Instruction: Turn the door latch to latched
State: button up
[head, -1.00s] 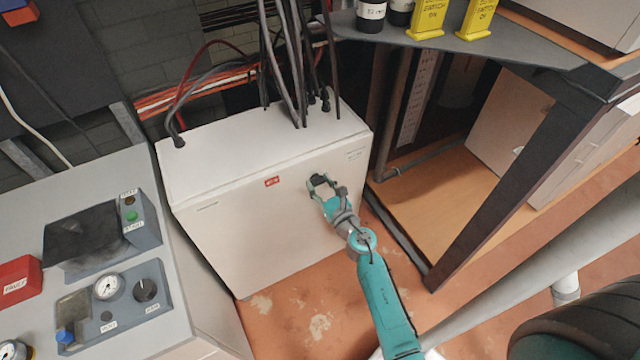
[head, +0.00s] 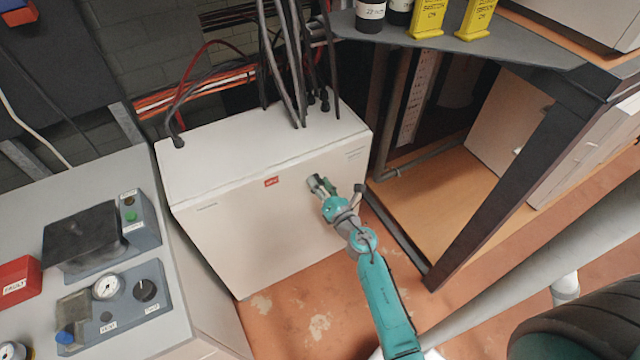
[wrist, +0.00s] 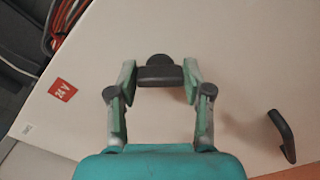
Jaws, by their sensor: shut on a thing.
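The door latch (wrist: 158,73) is a small dark knob with a rounded end and a straight bar, on the pale front of a white cabinet (head: 255,225). My gripper (head: 318,183) is at the upper right part of that front. In the wrist view, my gripper (wrist: 160,75) has one finger on each side of the latch bar and is shut on it. The latch is mostly hidden by the fingers in the head view. A dark door handle (wrist: 283,136) sits apart, to the right of the fingers in the wrist view.
A red 24 V label (wrist: 62,89) is on the cabinet front. Dark cables (head: 285,70) rise from its top. A grey control console (head: 180,320) stands at left, a dark-framed bench (head: 490,200) at right. Reddish floor (head: 305,305) is open below.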

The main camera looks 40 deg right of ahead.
jog(key=m, duration=0.5)
jog(key=shift+d+f+m, duration=0.1)
jog(key=shift+m, duration=0.2)
jog(key=m, duration=0.4)
jog(key=shift+f+m, duration=0.15)
jog(key=shift+m, duration=0.25)
jog(key=o, duration=1.2)
jog(key=shift+c, duration=0.2)
jog(key=v, duration=1.2)
jog(key=shift+s, duration=0.1)
